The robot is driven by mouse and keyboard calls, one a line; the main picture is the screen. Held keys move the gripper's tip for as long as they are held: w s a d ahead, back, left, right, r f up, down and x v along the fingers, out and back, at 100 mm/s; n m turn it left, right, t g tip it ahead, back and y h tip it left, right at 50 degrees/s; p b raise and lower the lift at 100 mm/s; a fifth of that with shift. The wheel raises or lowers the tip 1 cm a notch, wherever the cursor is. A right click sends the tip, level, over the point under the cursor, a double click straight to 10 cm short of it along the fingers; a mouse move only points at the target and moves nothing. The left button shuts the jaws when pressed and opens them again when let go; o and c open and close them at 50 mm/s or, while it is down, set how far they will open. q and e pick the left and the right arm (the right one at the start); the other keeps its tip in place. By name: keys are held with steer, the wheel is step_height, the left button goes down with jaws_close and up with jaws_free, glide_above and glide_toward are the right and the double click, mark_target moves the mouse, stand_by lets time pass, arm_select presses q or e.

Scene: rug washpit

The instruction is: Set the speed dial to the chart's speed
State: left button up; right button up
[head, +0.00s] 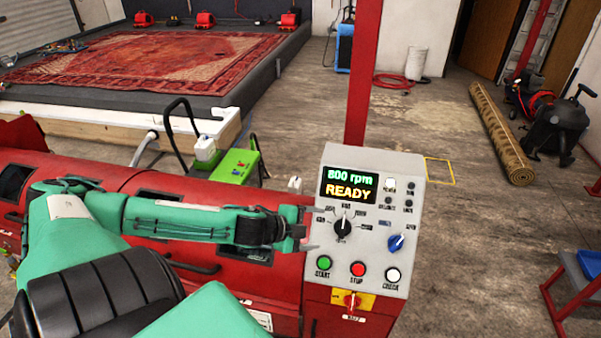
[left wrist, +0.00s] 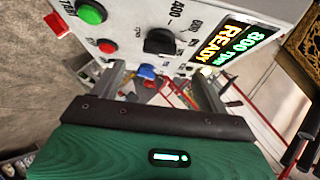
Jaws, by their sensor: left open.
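The grey control panel (head: 373,175) carries a black dial (head: 342,227) with small labels around it, too small to read surely. Its white mark points roughly upward in the head view. The display (head: 348,186) reads "800 rpm READY". In the left wrist view the black dial (left wrist: 160,42) is ahead of the fingers, with "400" printed near it. My left gripper (head: 300,229) is open and empty at the panel's left edge, apart from the dial. Its two spread fingers show in the left wrist view (left wrist: 160,88). I cannot make out a speed chart. My right gripper is not in view.
A blue knob (head: 396,243) sits right of the dial. Below are green (head: 324,263), red (head: 358,269) and white (head: 393,275) buttons, and a red switch on yellow (head: 352,301). A red post (head: 363,75) rises behind.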

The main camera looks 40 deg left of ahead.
arm_select(q)
steer(key=shift+p+v, duration=0.4)
steer(key=shift+v, duration=1.7)
